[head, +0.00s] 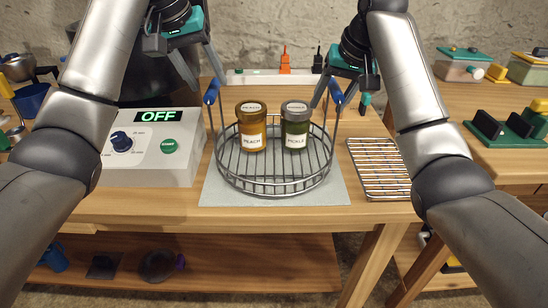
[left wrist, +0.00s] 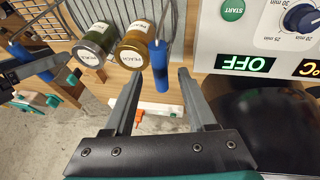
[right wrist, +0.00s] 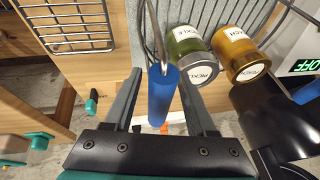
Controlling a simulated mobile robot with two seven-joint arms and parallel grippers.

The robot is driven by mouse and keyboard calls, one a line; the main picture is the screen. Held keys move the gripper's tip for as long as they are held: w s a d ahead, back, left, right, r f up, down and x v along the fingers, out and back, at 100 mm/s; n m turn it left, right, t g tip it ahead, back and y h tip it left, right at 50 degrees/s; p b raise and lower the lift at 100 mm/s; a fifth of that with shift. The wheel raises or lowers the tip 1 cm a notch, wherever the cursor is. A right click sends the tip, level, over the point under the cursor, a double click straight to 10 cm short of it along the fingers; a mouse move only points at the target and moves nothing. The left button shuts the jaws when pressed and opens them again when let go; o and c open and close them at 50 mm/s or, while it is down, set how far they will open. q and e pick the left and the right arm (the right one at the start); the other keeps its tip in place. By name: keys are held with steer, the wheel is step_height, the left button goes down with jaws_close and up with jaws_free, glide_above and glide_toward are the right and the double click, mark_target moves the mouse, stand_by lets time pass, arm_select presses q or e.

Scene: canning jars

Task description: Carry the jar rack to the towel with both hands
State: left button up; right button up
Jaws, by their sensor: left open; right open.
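The round wire jar rack (head: 273,188) rests on a flat grey towel (head: 215,190) on the wooden bench. It holds an orange PEACH jar (head: 251,128) and a green PICKLE jar (head: 295,128), both upright and lidded. My left gripper (head: 208,84) is open at the rack's left blue handle (head: 211,92), which lies between its fingertips in the left wrist view (left wrist: 160,66). My right gripper (head: 328,103) is open around the right blue handle (head: 336,91), which lies between its fingers in the right wrist view (right wrist: 162,97). Neither gripper is closed on a handle.
A white control box (head: 160,165) reading OFF stands close to the towel's left. A wire cooling grid (head: 380,168) lies to its right. A dark pot (head: 150,85) and a white strip (head: 270,76) are behind. A side table (head: 490,90) at right holds containers.

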arm_select(q)
steer(key=v, duration=0.4)
steer(key=shift+s+a+r, duration=0.1)
steer(key=shift+s+r, duration=0.05)
steer(key=shift+r, duration=0.2)
arm_select(e)
steer(key=v, duration=1.2)
arm_select(q)
steer(key=shift+r, duration=0.1)
arm_select(e)
steer(key=shift+r, duration=0.1)
arm_select(q)
steer(key=p+v, duration=0.8)
steer(key=p, duration=0.1)
arm_select(e)
step_height(320, 180, up, 9)
steer(key=shift+r, duration=0.1)
arm_select(q)
steer(key=shift+s, duration=0.1)
arm_select(e)
steer(key=shift+s, duration=0.15)
